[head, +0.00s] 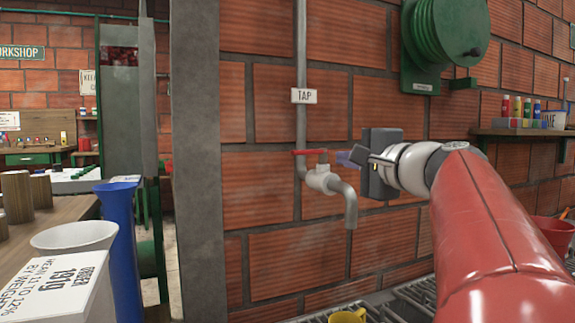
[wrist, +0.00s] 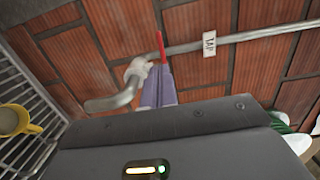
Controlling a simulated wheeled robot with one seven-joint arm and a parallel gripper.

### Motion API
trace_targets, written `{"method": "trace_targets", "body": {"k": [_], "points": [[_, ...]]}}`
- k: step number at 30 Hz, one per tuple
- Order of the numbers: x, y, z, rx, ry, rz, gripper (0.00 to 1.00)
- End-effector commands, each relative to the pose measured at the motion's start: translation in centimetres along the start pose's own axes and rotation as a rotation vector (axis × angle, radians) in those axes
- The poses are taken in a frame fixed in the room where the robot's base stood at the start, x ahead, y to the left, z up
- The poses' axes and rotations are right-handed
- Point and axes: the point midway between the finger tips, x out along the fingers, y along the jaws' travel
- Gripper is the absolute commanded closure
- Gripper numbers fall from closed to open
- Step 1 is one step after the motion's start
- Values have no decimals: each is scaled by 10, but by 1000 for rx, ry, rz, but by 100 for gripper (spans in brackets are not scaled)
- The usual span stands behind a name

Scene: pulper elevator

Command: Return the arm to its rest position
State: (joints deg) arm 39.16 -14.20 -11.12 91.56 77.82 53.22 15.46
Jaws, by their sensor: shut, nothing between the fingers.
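My red arm reaches in from the lower right of the head view, towards the brick wall. My gripper (head: 343,158) is at the wall tap, with its bluish fingers closed together and empty. The fingertips are beside the right end of the tap's red handle (head: 309,152); I cannot tell whether they touch. The grey tap (head: 322,180) has its spout bent downward. In the wrist view the shut fingers (wrist: 160,88) point towards the red handle (wrist: 161,47), with the spout (wrist: 112,101) to their left. No water shows at the spout.
A yellow mug (head: 347,316) stands low below the tap, by a metal grate (head: 400,300). A green hose reel (head: 448,35) hangs above. A shelf (head: 510,132) with bottles and a red bucket (head: 553,235) are at right. A blue vessel (head: 120,235) and white box (head: 60,288) are at left.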

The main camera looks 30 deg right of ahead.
Motion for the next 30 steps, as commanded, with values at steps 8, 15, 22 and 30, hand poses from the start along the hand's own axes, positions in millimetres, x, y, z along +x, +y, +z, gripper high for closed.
{"method": "trace_targets", "body": {"k": [8, 15, 22, 30], "points": [[0, 7, 12, -20, -20, 35, 100], [-2, 90, 119, -297, -239, 363, 100], [-74, 206, 214, -860, -581, 705, 100], [-138, 274, 226, -1343, -804, 846, 100]]}}
